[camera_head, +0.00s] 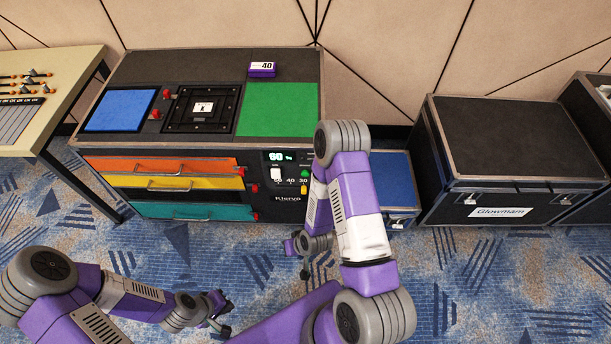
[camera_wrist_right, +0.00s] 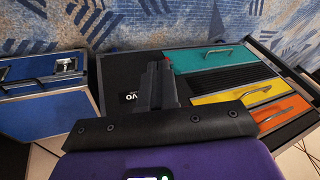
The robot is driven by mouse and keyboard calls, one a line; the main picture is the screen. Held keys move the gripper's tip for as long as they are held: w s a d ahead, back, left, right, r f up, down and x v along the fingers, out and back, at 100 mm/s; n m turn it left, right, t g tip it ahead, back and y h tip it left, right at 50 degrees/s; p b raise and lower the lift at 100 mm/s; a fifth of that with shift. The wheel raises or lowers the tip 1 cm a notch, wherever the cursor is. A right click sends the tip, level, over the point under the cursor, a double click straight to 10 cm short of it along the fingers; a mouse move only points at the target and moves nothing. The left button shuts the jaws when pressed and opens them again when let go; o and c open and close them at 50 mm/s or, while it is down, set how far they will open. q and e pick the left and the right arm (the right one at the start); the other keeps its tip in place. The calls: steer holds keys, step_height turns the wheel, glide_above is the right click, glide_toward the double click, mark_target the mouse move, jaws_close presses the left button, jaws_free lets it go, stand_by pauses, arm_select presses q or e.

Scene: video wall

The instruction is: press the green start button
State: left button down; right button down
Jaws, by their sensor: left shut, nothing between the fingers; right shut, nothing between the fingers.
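The black cabinet's control panel (camera_head: 268,187) faces front, right of the drawers, with a lit display reading 80 (camera_head: 280,156). A small green button-like mark (camera_head: 304,174) sits at the panel's right, partly beside my right arm. I cannot tell whether it is the start button. My right gripper (camera_head: 304,262) is shut and empty, low in front of the cabinet. In the right wrist view its closed fingers (camera_wrist_right: 161,82) lie across the dark cabinet front, and no green button shows there. My left gripper (camera_head: 220,313) is shut and empty, low over the carpet.
Orange (camera_head: 170,166), yellow (camera_head: 165,183) and teal (camera_head: 190,212) drawers lie left of the panel. A blue case (camera_head: 397,180) stands right of the cabinet, partly behind my right arm. A black case (camera_head: 510,140) stands farther right. Carpet in front is open.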

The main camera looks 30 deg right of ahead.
mark_target(305, 173)
steer(key=w+d+r+n+t+h+b, duration=0.1)
steer(key=w+d+t, duration=0.7)
steer(key=w+d, duration=0.2)
steer(key=shift+d+r+n, duration=0.3)
steer(key=shift+d+r, duration=0.1)
steer(key=shift+d, duration=0.4)
steer(key=shift+w, duration=0.15)
steer(key=w+d+b, duration=0.1)
steer(key=w+d, duration=0.3)
steer(key=w, duration=0.3)
steer(key=shift+w+d+b, duration=0.2)
steer(key=shift+d+b, duration=0.1)
steer(key=shift+b, duration=0.05)
stand_by(0.8)
steer(key=shift+w+d, duration=0.2)
steer(key=shift+w, duration=0.15)
